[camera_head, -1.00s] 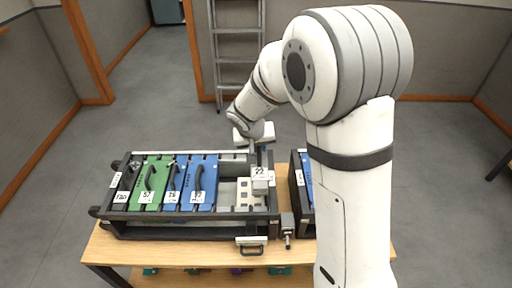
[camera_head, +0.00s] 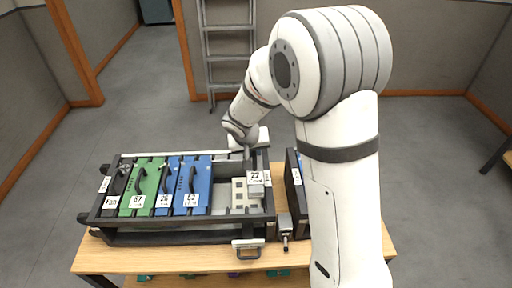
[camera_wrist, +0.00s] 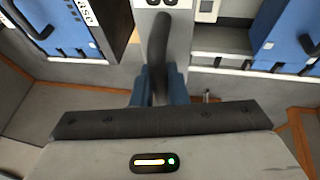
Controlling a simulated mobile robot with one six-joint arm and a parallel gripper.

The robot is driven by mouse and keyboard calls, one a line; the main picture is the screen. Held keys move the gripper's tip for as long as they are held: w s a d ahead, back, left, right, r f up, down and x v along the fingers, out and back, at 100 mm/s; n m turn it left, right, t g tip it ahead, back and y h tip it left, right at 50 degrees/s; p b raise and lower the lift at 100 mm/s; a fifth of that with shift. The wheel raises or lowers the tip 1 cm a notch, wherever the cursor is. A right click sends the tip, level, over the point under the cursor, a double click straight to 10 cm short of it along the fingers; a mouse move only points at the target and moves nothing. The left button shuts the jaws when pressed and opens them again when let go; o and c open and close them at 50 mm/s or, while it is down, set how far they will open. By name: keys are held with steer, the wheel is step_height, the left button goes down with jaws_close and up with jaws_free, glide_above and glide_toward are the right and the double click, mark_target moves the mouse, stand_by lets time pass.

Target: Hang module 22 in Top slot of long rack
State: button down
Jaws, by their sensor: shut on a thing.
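Module 22 is a narrow grey module with a white label (camera_head: 255,177). It shows over the right end of the long rack (camera_head: 160,236). In the wrist view its grey face (camera_wrist: 179,35) carries a dark curved handle (camera_wrist: 158,40). My gripper (camera_wrist: 158,80) has its two blue fingers shut around that handle. In the head view my gripper (camera_head: 247,148) is at the rack's far right, its fingertips mostly hidden. I cannot tell whether the module touches the rack or hangs above it.
A second dark rack (camera_head: 293,185) stands to the right, partly behind my arm. Both are on a wooden table (camera_head: 190,256). A ladder (camera_head: 227,55) stands behind.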

steer(key=shift+f+b, duration=3.55)
steer(key=shift+b, duration=0.8)
steer(key=shift+f+b, duration=1.3)
steer(key=shift+b, duration=0.45)
steer(key=c, duration=1.3)
jaws_free()
steer(key=shift+s, duration=0.1)
steer(key=shift+c, duration=0.2)
steer(key=shift+f, duration=0.1)
steer(key=v, duration=0.8)
steer(key=shift+p, duration=0.35)
steer(key=shift+r+p, duration=2)
steer(key=shift+r, duration=1.55)
